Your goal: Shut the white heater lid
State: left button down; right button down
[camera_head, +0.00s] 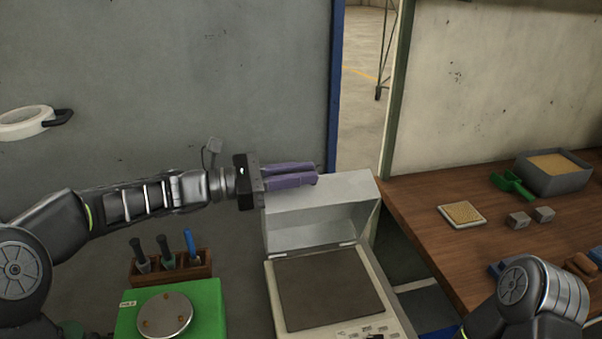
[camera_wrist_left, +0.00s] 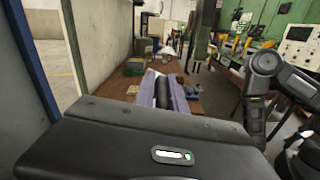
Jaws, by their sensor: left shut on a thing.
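The white heater (camera_head: 397,318) stands at the lower middle of the head view, with a dark flat plate inside its rim. Its boxy white lid (camera_head: 350,188) stands raised at the back, hollow side facing me. My left gripper (camera_head: 290,176) reaches in from the left, its purple fingers lying along the lid's upper left edge. In the left wrist view the fingers (camera_wrist_left: 163,92) are closed around a dark bar, which looks like part of the lid; the head view hides the grip. My right arm shows at the lower right, its gripper out of sight.
Left of the heater is a green scale (camera_head: 205,300) with a round plate, and behind it a wooden rack (camera_head: 190,268) of handled tools. The wooden bench (camera_head: 420,212) at right holds a grey bin (camera_head: 556,178), a green scoop (camera_head: 512,184) and small metal blocks (camera_head: 520,219).

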pick_arm(q)
jog(key=shift+f, duration=0.1)
dwell(0.5)
jog(key=s+d+f+m+b, duration=0.2)
jog(key=s+b, duration=0.4)
jog(key=b, duration=0.3)
jog(key=s+d+f+m+b, duration=0.2)
jog(key=s+f+m+b, duration=0.3)
jog(key=b, duration=0.5)
jog(key=shift+s+d, duration=0.2)
jog(key=shift+s, duration=1.05)
jog(key=c, duration=1.5)
grip_release()
jog(key=shift+r, duration=0.1)
jog(key=shift+o, duration=0.2)
jog(key=v, duration=0.8)
jog(key=shift+b, duration=0.35)
